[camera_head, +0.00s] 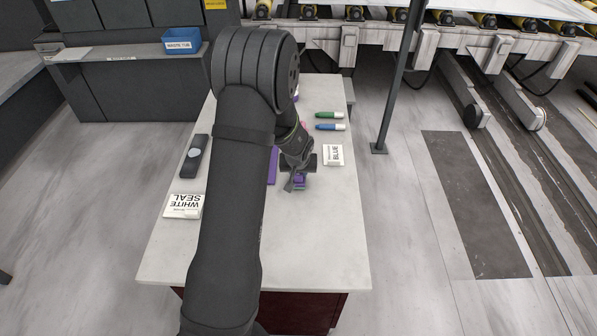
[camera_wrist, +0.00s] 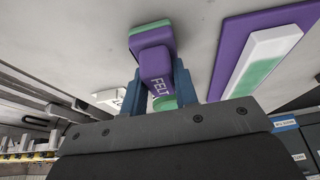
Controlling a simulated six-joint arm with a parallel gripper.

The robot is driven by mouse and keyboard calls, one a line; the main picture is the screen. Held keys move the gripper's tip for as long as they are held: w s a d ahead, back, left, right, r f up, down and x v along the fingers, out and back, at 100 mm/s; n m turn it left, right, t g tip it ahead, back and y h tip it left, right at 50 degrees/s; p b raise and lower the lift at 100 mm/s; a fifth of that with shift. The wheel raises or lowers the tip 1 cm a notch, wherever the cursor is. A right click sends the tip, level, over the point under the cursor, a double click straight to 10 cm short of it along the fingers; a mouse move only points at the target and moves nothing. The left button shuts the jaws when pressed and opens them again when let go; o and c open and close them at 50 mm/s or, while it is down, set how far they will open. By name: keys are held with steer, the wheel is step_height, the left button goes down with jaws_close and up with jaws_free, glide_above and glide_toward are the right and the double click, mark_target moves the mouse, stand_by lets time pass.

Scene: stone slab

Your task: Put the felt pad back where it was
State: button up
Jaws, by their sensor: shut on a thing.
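The felt pad (camera_wrist: 155,65) is a purple block marked FELT, with green on it, between the two blue-grey fingers of my gripper (camera_wrist: 158,85) in the wrist view. A purple and green piece shows just beyond the block, and I cannot tell if it is part of the pad. In the head view my gripper (camera_head: 298,178) points down over the right part of the slab, with the purple felt pad (camera_head: 299,183) at its tips. I cannot tell whether the pad touches the slab. A purple strip (camera_head: 272,166) lies just left of the gripper, partly hidden by my arm.
The pale slab (camera_head: 320,235) is clear in front. A BLUE card (camera_head: 333,155), a green marker (camera_head: 328,115) and a blue marker (camera_head: 328,127) lie right of my arm. A WHITE SEAL card (camera_head: 184,206) and a dark holder (camera_head: 194,160) lie left.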

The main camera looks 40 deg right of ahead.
steer(key=shift+f, duration=0.15)
steer(key=o, duration=0.9)
steer(key=v, duration=1.2)
